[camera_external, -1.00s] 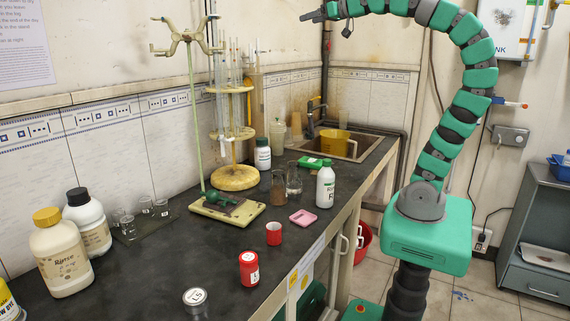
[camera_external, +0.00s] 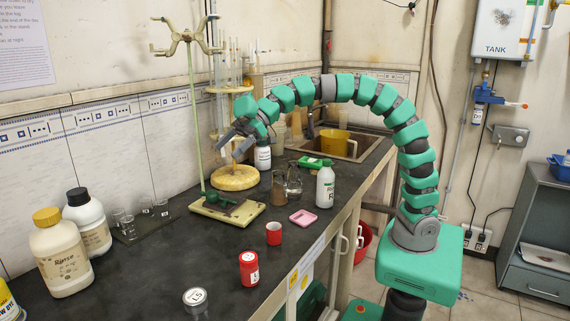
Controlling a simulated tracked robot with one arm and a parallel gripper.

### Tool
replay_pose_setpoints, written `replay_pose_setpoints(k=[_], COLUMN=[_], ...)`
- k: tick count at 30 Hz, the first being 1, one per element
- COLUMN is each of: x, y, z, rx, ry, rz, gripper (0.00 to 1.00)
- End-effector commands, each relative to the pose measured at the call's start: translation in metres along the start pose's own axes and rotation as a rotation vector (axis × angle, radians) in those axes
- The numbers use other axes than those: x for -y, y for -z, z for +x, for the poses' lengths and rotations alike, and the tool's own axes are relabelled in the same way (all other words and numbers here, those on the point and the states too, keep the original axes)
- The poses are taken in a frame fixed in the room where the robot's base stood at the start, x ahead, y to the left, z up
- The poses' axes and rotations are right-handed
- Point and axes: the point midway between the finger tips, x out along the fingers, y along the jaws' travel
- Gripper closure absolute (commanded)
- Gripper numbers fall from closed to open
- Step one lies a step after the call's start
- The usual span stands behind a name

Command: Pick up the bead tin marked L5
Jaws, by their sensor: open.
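My gripper (camera_external: 228,148) is open and empty, high above the bench beside the wooden burette stand, well behind and above both tins. Nothing hides the red tin.
A white bottle (camera_external: 325,188) and glass flasks (camera_external: 293,184) are farther back. A tall clamp stand (camera_external: 193,120) rises left of my gripper.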

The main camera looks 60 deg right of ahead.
Motion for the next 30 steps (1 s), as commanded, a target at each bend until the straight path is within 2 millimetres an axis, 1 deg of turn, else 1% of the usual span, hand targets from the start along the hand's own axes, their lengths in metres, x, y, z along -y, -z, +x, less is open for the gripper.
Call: replay_pose_setpoints(k=[1,2,3,6,9,12,15,20,27,30], x=[0.017,0.027,0.040,0.072,0.098,0.117,0.127,0.136,0.155,0.161], y=[-0.020,-0.027,-0.037,-0.061,-0.082,-0.096,-0.103,-0.105,-0.107,-0.106], z=[0.041,0.059,0.083,0.136,0.176,0.202,0.215,0.229,0.269,0.282], rx=[0.005,0.003,0.000,-0.013,-0.027,-0.041,-0.049,-0.053,-0.049,-0.051], ry=[0.073,0.112,0.162,0.270,0.351,0.405,0.433,0.442,0.442,0.440], rz=[-0.030,-0.051,-0.077,-0.140,-0.190,-0.228,-0.247,-0.257,-0.257,-0.256], gripper=[0.21,0.21,0.21,0.21,0.21,0.21,0.21,0.21,0.21,0.21])
